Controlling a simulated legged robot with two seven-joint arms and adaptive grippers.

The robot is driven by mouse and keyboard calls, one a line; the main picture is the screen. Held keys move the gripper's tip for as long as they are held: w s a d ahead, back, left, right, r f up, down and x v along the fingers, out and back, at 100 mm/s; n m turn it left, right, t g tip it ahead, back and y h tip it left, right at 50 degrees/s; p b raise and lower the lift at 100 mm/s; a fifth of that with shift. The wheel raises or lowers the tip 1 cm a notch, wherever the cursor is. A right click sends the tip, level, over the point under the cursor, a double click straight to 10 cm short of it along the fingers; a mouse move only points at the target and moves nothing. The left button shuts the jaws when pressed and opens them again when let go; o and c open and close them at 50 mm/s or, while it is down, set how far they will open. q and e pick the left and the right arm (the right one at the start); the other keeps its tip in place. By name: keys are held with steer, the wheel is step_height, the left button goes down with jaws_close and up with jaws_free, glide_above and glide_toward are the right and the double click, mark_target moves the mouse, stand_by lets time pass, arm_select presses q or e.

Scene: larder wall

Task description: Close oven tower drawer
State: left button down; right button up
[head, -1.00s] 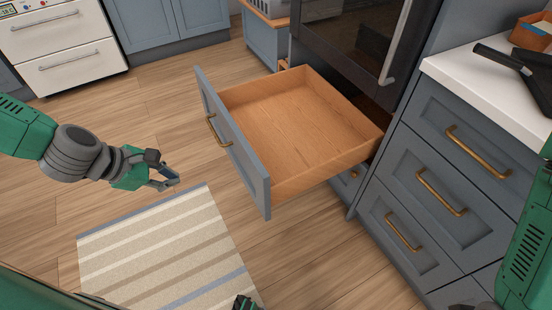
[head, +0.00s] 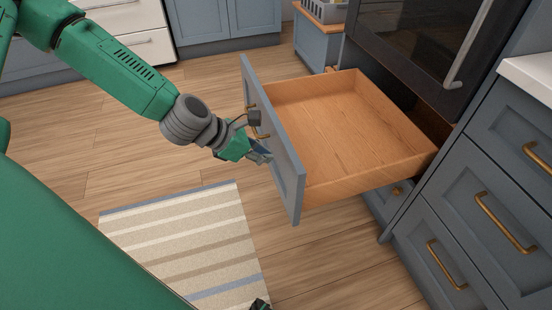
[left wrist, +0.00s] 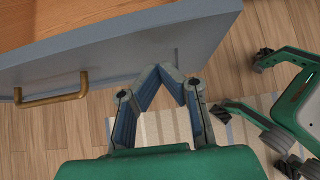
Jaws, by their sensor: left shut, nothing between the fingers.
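The oven tower drawer (head: 350,125) is pulled well out and empty, with a wooden inside. Its blue-grey front (head: 284,160) faces left and carries a brass handle, which shows in the left wrist view (left wrist: 50,97). My left gripper (head: 262,154) is shut and empty, in front of the drawer front and close to the handle. In the left wrist view its fingertips (left wrist: 170,74) overlap the front to the right of the handle; I cannot tell whether they touch it. The oven (head: 415,40) is above the drawer. My right gripper is not seen.
Blue-grey drawers with brass handles (head: 505,222) stand to the right under a white worktop (head: 535,72). A striped rug (head: 185,240) lies on the wooden floor before the drawer. Floor left of the drawer is clear.

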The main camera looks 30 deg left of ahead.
arm_select(q)
steer(key=shift+w+d+r, duration=0.2)
steer(key=shift+w+d, duration=0.85)
steer(key=shift+a, duration=0.1)
